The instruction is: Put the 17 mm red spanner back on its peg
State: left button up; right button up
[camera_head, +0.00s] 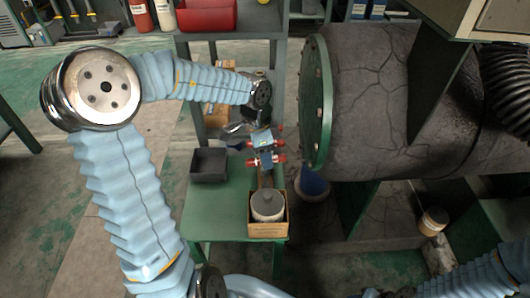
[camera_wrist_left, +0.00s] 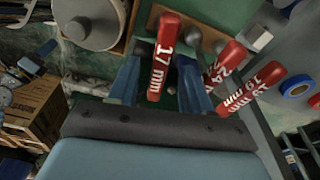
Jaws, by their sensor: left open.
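The red 17 mm spanner (camera_wrist_left: 163,55), with white lettering, stands between the two blue fingers of my left gripper (camera_wrist_left: 158,82) in the left wrist view. The fingers are open, one on each side of the handle; I cannot tell whether they touch it. Other red handles marked in mm (camera_wrist_left: 240,88) are close by on the right. In the head view my left gripper (camera_head: 263,141) is over the green table, among small red pieces (camera_head: 266,161) too small to read. I cannot tell whether the spanner is on a peg. My right gripper is not in view.
On the green table (camera_head: 222,210) are a dark grey bin (camera_head: 209,166) and a wooden box (camera_head: 268,229) holding a grey-lidded jar (camera_head: 267,204). A large dark tank with a green flange (camera_head: 318,100) stands close on the right. A red bin (camera_head: 208,16) is behind.

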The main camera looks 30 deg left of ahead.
pick_arm(q)
notch_tip(320, 180, up, 14)
jog(key=s+a+p, duration=0.1)
jog(key=p, duration=0.2)
jog(key=shift+s+a+f, duration=0.15)
jog(key=shift+a+f, duration=0.05)
jog(key=shift+a, duration=0.1)
